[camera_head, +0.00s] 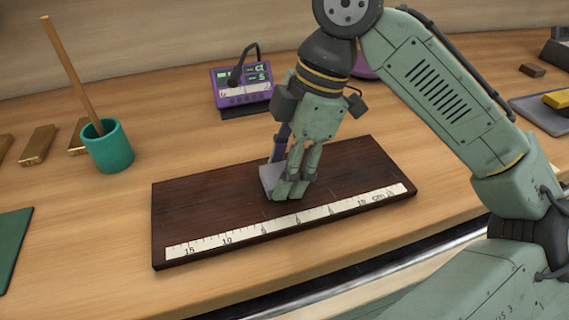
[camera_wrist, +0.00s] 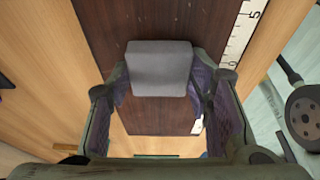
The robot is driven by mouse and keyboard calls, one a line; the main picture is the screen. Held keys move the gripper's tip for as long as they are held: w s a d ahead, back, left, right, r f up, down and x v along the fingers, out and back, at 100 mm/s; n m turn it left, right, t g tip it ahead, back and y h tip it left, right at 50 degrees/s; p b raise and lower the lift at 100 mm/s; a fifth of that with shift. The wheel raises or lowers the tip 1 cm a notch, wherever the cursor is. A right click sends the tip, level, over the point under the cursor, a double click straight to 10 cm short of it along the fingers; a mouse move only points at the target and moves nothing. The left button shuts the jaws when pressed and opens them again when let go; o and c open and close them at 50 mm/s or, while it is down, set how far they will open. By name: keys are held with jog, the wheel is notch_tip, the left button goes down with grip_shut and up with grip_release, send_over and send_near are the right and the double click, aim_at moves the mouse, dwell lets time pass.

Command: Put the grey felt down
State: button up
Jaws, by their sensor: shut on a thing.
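The grey felt (camera_wrist: 160,68) is a small grey block between the two fingers of my gripper (camera_wrist: 160,88) in the wrist view. My gripper is shut on it. In the head view the felt (camera_head: 269,177) shows partly at the left of my fingertips (camera_head: 288,186), the rest hidden by the fingers. It is low over the dark wooden board (camera_head: 200,208), near the board's middle and behind the white ruler strip (camera_head: 245,231). I cannot tell whether the felt touches the board.
A teal cup (camera_head: 107,150) with a wooden stick stands at the left, near several brass bars (camera_head: 38,145). A purple meter (camera_head: 241,84) stands behind the board. A grey tray (camera_head: 545,112) with a yellow bar is at the far right. The board's left part is clear.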

jog(key=o, duration=1)
jog(key=shift+f, duration=0.4)
jog(key=shift+c, duration=0.2)
jog(key=p+v, duration=0.1)
jog(key=v, duration=1.2)
jog(key=shift+p, duration=0.35)
jog(key=shift+a+r, duration=0.15)
